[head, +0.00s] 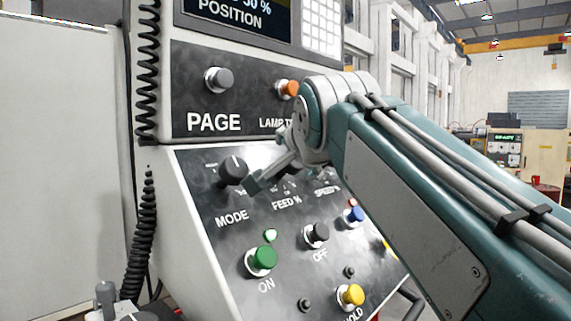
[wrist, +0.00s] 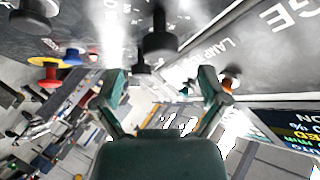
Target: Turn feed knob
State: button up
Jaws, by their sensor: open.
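The feed knob is a dark round knob (wrist: 159,40) standing out from the panel in the wrist view, ahead of my gripper and roughly in line with the gap between its fingers. In the head view the knob is hidden behind my gripper (head: 268,172); only the "FEED %" label (head: 286,202) shows below it. My gripper (wrist: 160,76) is open, its two green fingers spread wide with nothing between them. The knob appears beyond the fingertips; contact is not visible. A smaller dark knob (wrist: 141,67), likely the speed knob, shows beyond it.
The dark mode knob (head: 232,170) is just left of my gripper. Below are the green ON button (head: 262,258), black OFF button (head: 316,234), blue button (head: 354,214) and yellow button (head: 351,295). Above are the grey page knob (head: 219,80) and orange lamp button (head: 288,88).

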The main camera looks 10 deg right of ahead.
jog(key=v, duration=0.6)
jog(key=shift+f, duration=0.1)
jog(key=n+t+y, duration=0.2)
jog(key=n+y, duration=0.7)
jog(key=n, duration=0.7)
send_near(297, 163)
jog(key=x, duration=1.1)
jog(key=shift+w+a+f, duration=0.1)
jog(key=shift+w+a, duration=0.1)
jog(key=shift+w, duration=0.1)
jog(key=c, duration=1.2)
